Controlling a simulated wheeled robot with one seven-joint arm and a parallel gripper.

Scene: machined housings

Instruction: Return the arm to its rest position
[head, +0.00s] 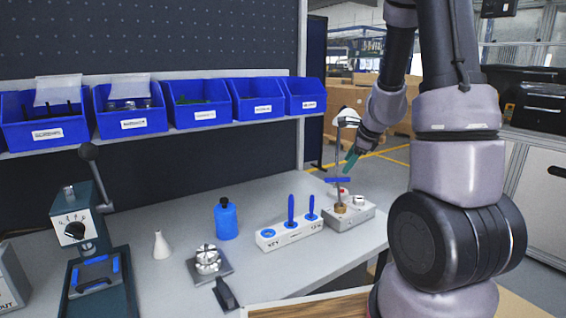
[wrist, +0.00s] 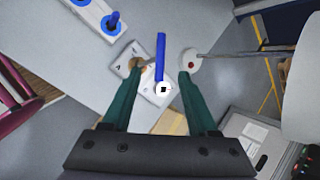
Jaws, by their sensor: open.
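My gripper (head: 352,160) is raised above the right end of the workbench, with its green fingers pointing down. In the wrist view the two fingers (wrist: 160,76) are apart. A blue bar (wrist: 160,50) shows between and beyond them; I see no contact with it. The blue bar (head: 366,180) also shows in the head view, just below the fingertips, over a grey block (head: 352,218) with a brass piece and a white ring on top. Nothing is visibly held. My arm reaches down from the top right of the head view.
A lamp (head: 348,117) with a thin post stands close beside my gripper. A white block (head: 290,233) with blue pegs, a blue bottle (head: 226,220), a metal fixture (head: 208,262) and a lever press (head: 93,240) stand on the bench (head: 170,278). Blue bins (head: 203,103) line the shelf.

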